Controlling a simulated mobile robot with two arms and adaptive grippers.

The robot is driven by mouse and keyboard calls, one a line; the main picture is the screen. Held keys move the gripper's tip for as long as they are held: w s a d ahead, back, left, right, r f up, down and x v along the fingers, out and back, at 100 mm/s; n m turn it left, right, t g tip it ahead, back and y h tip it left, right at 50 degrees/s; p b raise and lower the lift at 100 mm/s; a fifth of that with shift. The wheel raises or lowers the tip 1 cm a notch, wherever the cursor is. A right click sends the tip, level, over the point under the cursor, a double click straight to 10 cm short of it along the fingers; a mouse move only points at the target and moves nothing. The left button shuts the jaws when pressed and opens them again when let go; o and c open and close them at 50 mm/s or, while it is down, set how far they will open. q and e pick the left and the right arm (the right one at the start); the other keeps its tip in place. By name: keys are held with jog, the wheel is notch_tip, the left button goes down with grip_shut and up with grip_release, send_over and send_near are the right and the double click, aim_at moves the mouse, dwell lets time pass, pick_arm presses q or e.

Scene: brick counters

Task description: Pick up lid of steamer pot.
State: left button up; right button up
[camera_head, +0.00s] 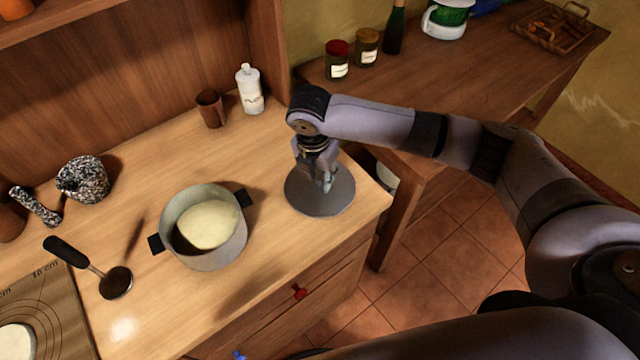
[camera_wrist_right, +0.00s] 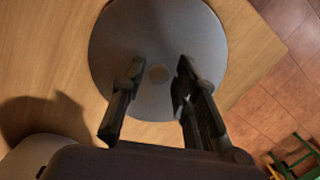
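The lid (camera_head: 306,196) is a round grey disc lying near the right edge of the wooden counter. It also shows in the right wrist view (camera_wrist_right: 160,35), with a small round knob (camera_wrist_right: 158,74) at its middle. My right gripper (camera_head: 325,184) is over the lid, pointing down. In the right wrist view its two fingers (camera_wrist_right: 158,78) are apart, one on each side of the knob, and nothing is gripped. The steamer pot (camera_head: 215,256) stands open to the left of the lid, with a pale round thing (camera_head: 207,225) inside. My left gripper is not in view.
A brown cup (camera_head: 210,108) and a white bottle (camera_head: 250,90) stand behind the lid. A ladle (camera_head: 112,281), a mortar (camera_head: 84,180) and a mat (camera_head: 50,300) are at the left. A side table (camera_head: 480,65) with jars stands beyond my right arm.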

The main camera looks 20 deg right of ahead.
grip_shut()
jog(key=shift+r, duration=0.2)
dwell(0.3)
